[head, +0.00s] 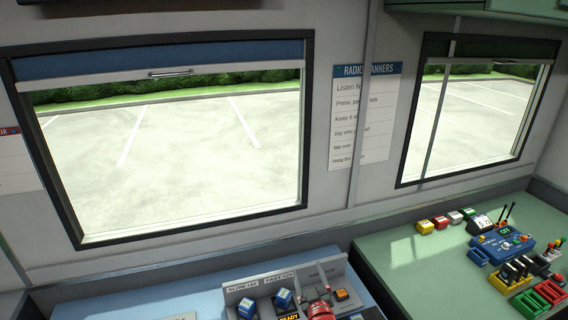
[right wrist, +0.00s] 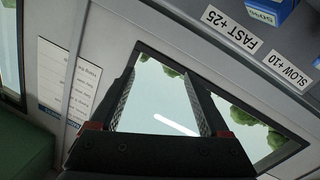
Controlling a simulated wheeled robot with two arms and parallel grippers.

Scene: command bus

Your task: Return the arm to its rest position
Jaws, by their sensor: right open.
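My right gripper (right wrist: 159,75) shows in the right wrist view, with two dark fingers spread apart and red parts near their bases. It is open, and nothing is between the fingers. Beyond the gap is a window (right wrist: 165,110). I cannot make out either gripper clearly in the head view. My left gripper is not in view.
A blue counter (head: 150,300) holds a grey console (head: 240,290) with blue boxes (head: 284,299) and a red object (head: 320,311) at the bottom edge. The green counter (head: 410,270) at right carries a blue radio (head: 502,243) and coloured trays (head: 525,303). Its left part is clear.

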